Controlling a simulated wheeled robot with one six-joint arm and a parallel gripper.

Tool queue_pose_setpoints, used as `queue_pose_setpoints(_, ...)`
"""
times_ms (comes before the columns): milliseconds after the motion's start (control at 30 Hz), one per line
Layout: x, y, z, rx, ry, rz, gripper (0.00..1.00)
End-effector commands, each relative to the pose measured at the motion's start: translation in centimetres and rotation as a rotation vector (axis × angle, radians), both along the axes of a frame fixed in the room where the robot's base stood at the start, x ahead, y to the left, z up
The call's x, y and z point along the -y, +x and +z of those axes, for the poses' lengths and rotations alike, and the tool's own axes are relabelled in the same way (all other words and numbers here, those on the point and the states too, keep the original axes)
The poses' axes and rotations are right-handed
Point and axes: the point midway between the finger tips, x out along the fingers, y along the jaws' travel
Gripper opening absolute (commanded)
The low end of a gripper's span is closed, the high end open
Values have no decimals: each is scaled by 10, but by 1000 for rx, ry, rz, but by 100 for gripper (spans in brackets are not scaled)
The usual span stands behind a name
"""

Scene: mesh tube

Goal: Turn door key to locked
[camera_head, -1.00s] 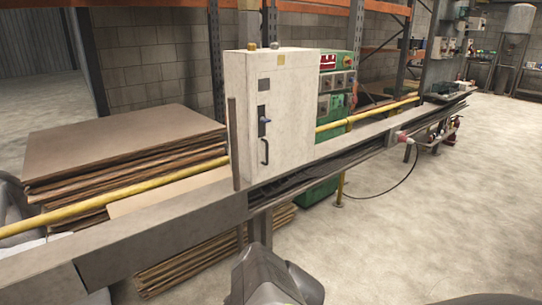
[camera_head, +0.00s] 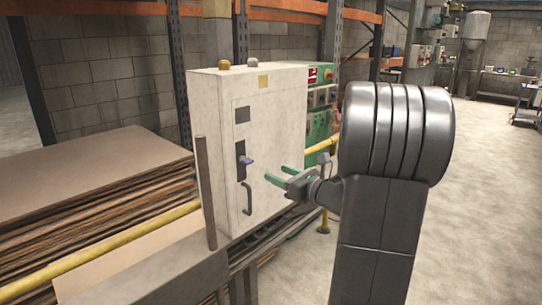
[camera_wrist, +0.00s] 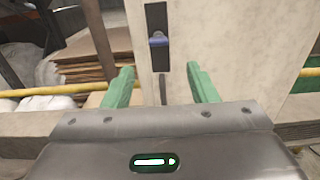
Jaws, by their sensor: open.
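The door key (camera_head: 247,160) is a small blue-headed key on a dark lock plate on the front of the pale cabinet (camera_head: 272,120). A dark curved handle (camera_head: 247,198) is below it. My gripper (camera_head: 275,175) has green fingers, is open and empty, and is in front of the cabinet, to the right of the key in the head view. In the wrist view the key (camera_wrist: 158,41) shows beyond and above the gap between the fingertips (camera_wrist: 160,82), apart from them. The handle is partly hidden behind my gripper there.
A grey rail and yellow pipe (camera_head: 130,238) run past the cabinet. A thin upright post (camera_head: 205,193) stands at its left edge. Stacked brown boards (camera_head: 90,190) lie to the left. A green control box (camera_head: 320,110) is behind on the right. The floor at right is open.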

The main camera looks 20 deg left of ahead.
Motion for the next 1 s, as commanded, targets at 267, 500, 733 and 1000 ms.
queue_pose_setpoints(267, -37, 14, 0, -2, 2, 4, 53)
queue_pose_setpoints(500, -85, 34, 0, -3, 1, 4, 53)
queue_pose_setpoints(733, -116, 48, 0, -2, 0, 1, 53)
queue_pose_setpoints(1000, -127, 52, 0, -1, -1, 0, 53)
